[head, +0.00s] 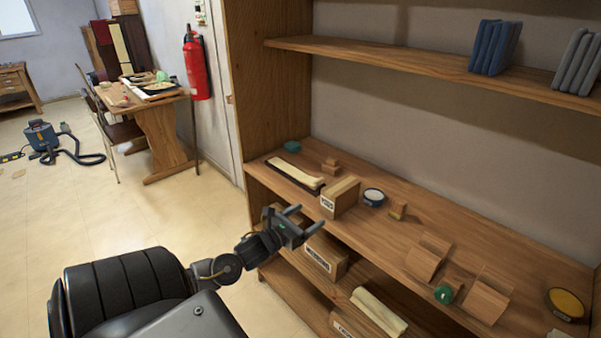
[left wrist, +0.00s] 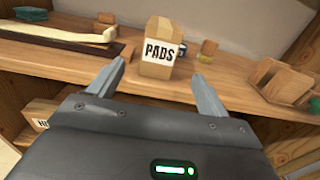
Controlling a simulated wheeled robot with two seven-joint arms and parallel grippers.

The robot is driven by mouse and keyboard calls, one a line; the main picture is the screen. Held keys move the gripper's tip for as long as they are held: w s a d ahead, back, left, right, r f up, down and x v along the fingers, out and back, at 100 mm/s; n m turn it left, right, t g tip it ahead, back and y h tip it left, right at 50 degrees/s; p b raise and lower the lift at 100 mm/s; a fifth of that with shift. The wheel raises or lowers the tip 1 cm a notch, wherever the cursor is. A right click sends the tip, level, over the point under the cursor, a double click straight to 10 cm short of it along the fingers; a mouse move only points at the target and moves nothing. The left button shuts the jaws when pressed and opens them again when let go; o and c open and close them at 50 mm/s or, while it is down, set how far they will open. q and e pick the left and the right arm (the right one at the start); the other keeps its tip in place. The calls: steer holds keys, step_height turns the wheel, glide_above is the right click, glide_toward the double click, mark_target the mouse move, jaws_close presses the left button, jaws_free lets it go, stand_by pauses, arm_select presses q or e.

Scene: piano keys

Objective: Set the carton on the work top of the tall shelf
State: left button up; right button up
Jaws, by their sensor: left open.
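A small brown carton (head: 341,197) with a white label stands upright on the work top (head: 420,222) of the tall wooden shelf. In the left wrist view the carton (left wrist: 159,47) reads "PADS" and sits beyond and between my fingertips, apart from them. My left gripper (head: 305,222) is open and empty, just in front of the work top's front edge. It also shows in the left wrist view (left wrist: 160,75) with both fingers spread. My right gripper is in neither view.
A cream strip on a dark tray (head: 295,174), a round tin (head: 373,197) and small wooden blocks (head: 331,167) lie near the carton. Wooden holders (head: 428,257) and a green ball (head: 443,294) stand to the right. Labelled boxes (head: 325,257) sit on the shelf below. An upper shelf (head: 400,59) overhangs behind.

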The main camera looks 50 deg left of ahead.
arm_select(q)
steer(key=shift+s, duration=1.2)
steer(key=s+a+f+n+g+y, duration=0.1)
steer(key=s+f+n+g, duration=0.2)
steer(key=f+n, duration=0.55)
steer(key=s+a+f+n+g+y, duration=0.2)
steer(key=s+f+n, duration=0.1)
steer(key=f, duration=1.1)
steer(key=s+d+f+n+g, duration=0.2)
steer(key=s+f+n, duration=0.2)
steer(key=f, duration=0.4)
steer(key=s+d+f+n+g, duration=0.2)
steer(key=s+f+n, duration=0.1)
steer(key=s+f, duration=0.3)
steer(key=s+d+f+n+g+h, duration=0.1)
steer(key=s+d+f+n+g, duration=0.3)
steer(key=s+d+f+n, duration=0.3)
steer(key=s+d+f+n+g+h, duration=0.2)
steer(key=s+d+f+n, duration=0.6)
steer(key=s, duration=1)
steer(key=d+f+g, duration=0.2)
steer(key=d+f, duration=0.2)
steer(key=d, duration=0.1)
steer(key=shift+d, duration=0.2)
steer(key=shift+f, duration=0.1)
